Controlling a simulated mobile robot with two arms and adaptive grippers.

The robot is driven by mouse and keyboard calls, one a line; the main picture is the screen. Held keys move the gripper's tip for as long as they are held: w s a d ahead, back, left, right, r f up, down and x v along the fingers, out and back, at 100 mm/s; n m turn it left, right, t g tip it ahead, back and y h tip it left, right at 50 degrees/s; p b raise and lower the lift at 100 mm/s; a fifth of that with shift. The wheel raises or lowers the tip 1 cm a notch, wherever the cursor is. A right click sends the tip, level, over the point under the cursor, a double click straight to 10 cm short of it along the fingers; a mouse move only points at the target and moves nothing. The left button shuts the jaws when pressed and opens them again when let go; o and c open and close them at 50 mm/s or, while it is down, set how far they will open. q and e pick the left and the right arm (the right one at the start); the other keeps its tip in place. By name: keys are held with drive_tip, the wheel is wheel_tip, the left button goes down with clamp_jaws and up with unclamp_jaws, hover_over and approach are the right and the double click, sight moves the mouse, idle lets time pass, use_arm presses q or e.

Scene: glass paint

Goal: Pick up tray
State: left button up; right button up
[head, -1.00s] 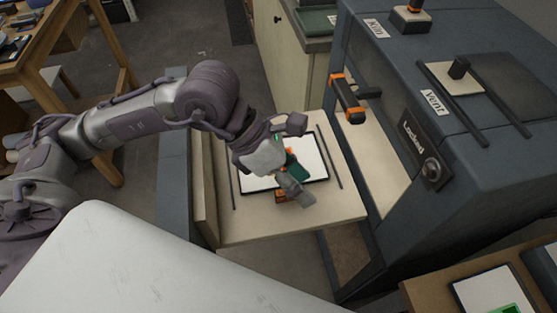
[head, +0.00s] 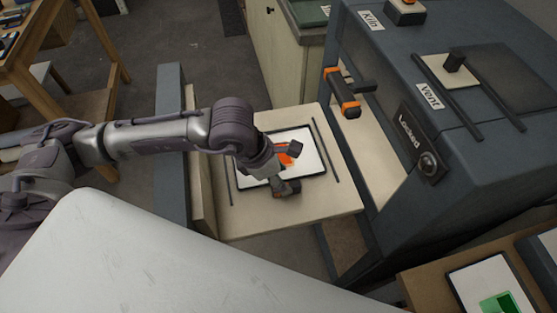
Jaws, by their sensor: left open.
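A tray (head: 312,164) with a white surface and dark rim lies flat on the kiln's pale pull-out shelf (head: 300,218), between two dark rails. An orange piece (head: 291,150) shows on the tray, partly hidden by my gripper. My left gripper (head: 292,168) is open over the tray, one finger near its middle and the other near its front edge. I cannot tell whether it touches the tray. My right gripper does not show.
The dark kiln (head: 460,130) stands to the right, marked Locked and Vent, with an orange-and-black handle (head: 343,93). A second tray with a green piece (head: 497,304) is on a wooden surface at the lower right. A wooden table (head: 50,60) is at the upper left.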

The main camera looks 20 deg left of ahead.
use_arm(q)
drive_tip(key=shift+p+x, duration=0.4)
drive_tip(key=shift+x, duration=1.5)
drive_tip(key=shift+s+a, duration=0.2)
clamp_jaws()
